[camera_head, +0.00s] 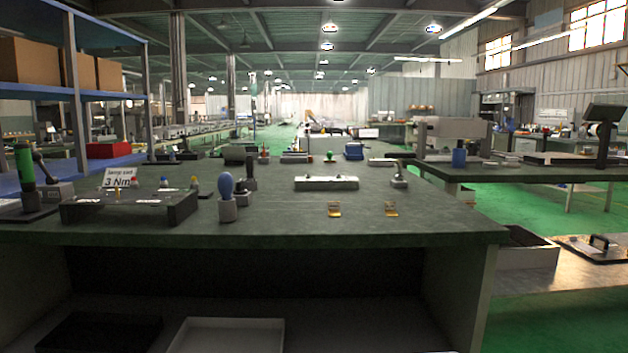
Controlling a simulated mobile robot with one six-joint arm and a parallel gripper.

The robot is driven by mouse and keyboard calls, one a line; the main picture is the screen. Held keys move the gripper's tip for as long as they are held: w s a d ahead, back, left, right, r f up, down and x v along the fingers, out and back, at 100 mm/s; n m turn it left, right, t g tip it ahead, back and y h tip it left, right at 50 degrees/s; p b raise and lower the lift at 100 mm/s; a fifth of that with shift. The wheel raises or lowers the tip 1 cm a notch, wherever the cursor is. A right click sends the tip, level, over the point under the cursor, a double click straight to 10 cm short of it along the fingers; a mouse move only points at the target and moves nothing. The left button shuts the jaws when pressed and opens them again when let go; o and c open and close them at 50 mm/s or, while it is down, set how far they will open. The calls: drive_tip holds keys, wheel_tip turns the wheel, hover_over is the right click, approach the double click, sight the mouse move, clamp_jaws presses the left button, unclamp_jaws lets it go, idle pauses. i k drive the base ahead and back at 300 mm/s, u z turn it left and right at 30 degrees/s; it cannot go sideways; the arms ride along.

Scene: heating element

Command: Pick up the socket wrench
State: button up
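No tool on the green workbench (300,222) can be clearly told as the socket wrench at this size. A blue-handled tool (226,187) stands upright in a grey holder left of the middle. A dark-handled tool (251,172) stands just behind it. A green-handled tool (25,166) stands upright at the far left, with a grey tilted tool (44,168) on a block beside it. A small grey upright piece (398,174) stands at the back right. My gripper is not in view.
A dark raised stand (130,209) with a "3 Nm" sign (118,178) is on the left. A pale block (326,183) and two small amber pieces (334,210) (391,209) sit right of the middle. The bench's front right is clear. A white tray (228,337) lies below.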

sight(399, 156)
drive_tip(key=k, duration=0.6)
drive_tip(key=u, duration=0.65)
drive_tip(key=i, duration=1.65)
drive_tip(key=z, duration=0.65)
